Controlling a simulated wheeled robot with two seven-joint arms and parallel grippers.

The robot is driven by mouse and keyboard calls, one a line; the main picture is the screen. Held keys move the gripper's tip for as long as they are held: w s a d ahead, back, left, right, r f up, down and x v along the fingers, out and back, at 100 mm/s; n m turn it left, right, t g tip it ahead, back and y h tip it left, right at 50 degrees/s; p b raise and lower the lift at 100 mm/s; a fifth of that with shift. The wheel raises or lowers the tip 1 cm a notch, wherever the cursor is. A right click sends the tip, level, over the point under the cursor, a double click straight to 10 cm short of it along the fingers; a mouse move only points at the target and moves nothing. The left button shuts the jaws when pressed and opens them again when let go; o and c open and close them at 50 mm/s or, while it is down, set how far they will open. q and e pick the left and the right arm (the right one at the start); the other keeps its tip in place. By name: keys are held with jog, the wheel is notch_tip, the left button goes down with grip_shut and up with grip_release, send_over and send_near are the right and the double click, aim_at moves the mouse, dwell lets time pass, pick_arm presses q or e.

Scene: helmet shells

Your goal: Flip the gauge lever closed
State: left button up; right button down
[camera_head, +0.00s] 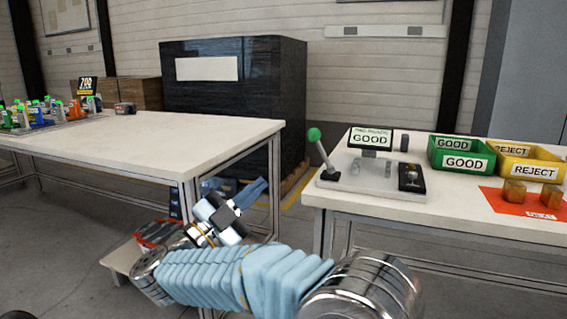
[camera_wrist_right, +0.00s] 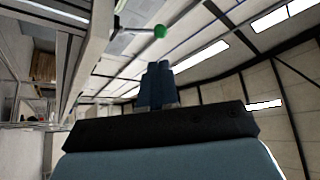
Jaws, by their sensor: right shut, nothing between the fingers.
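The gauge (camera_head: 350,180) is a pale base plate on the right table. Its lever (camera_head: 321,153) has a green ball knob and stands nearly upright, tilted a little left, at the plate's left end. A GOOD display (camera_head: 370,139) stands behind the plate. My right gripper (camera_head: 262,186) is shut and empty, left of the lever and apart from it, in front of the gap between the tables. In the right wrist view, the closed blue fingers (camera_wrist_right: 158,84) show below the green knob (camera_wrist_right: 160,31), with space between them. My left gripper is not in view.
A green GOOD bin (camera_head: 462,154) and a yellow REJECT bin (camera_head: 525,163) stand right of the gauge. Orange blocks (camera_head: 515,192) sit on a red mat. The left table (camera_head: 150,150) holds a rack of colorful parts. A dark wrapped stack (camera_head: 235,100) stands behind.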

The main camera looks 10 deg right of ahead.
aim_at(310, 139)
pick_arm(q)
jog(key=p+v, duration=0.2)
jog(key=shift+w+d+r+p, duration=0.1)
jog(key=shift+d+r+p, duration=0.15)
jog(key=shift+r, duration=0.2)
pick_arm(e)
jog(key=x, duration=1.3)
jog(key=shift+w+d+r, duration=0.1)
jog(key=shift+w+d, duration=0.05)
jog(key=shift+d, duration=0.1)
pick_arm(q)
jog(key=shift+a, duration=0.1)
